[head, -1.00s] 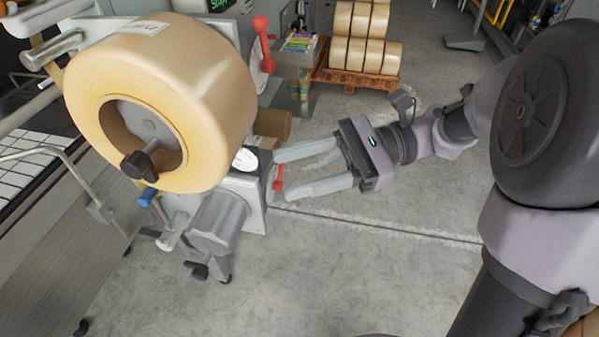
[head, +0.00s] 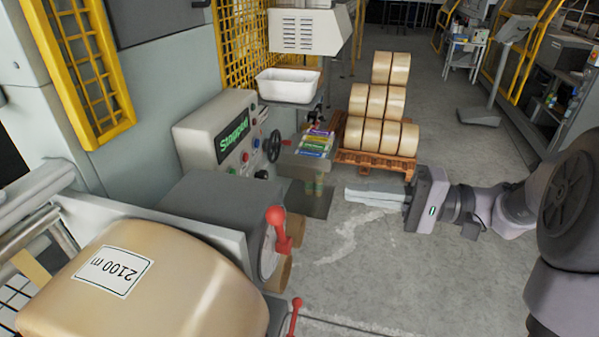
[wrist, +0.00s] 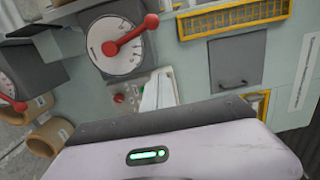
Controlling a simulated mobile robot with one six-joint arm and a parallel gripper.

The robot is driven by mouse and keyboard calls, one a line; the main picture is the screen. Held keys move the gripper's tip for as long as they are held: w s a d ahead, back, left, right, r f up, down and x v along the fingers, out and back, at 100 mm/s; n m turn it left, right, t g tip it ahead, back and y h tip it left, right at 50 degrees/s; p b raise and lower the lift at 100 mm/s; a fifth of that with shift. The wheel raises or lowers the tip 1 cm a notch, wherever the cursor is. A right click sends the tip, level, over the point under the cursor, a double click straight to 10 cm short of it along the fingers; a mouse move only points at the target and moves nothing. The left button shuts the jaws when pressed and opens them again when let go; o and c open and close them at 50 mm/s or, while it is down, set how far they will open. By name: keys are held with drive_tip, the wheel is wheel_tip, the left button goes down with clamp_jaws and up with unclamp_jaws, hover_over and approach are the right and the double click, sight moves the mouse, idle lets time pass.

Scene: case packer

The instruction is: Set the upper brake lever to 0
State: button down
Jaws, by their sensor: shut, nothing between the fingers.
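The upper brake lever (head: 277,228) is red and sits on the round dial at the end of the roll stand, its knob up in the head view. A lower red lever (head: 295,315) shows below it, partly cut off by the frame. My gripper (head: 348,195) is shut and empty, out to the right of the upper lever and apart from it. In the wrist view, what seems to be the upper lever (wrist: 130,35) lies across a white dial (wrist: 114,46), its knob toward the upper right. The dial's marks are too small to read. My gripper's fingers (wrist: 160,88) are below that dial.
A large tape roll (head: 150,285) marked 2100 m fills the lower left. Behind are a control panel (head: 215,135) reading "Stopped", a white bin (head: 288,84) and a pallet (head: 375,163) stacked with rolls. The floor (head: 400,270) in front is clear.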

sight(280, 230)
drive_tip(key=s+a, duration=0.2)
drive_tip(key=a, duration=0.9)
drive_tip(key=shift+s, duration=0.2)
drive_tip(key=shift+d, duration=0.1)
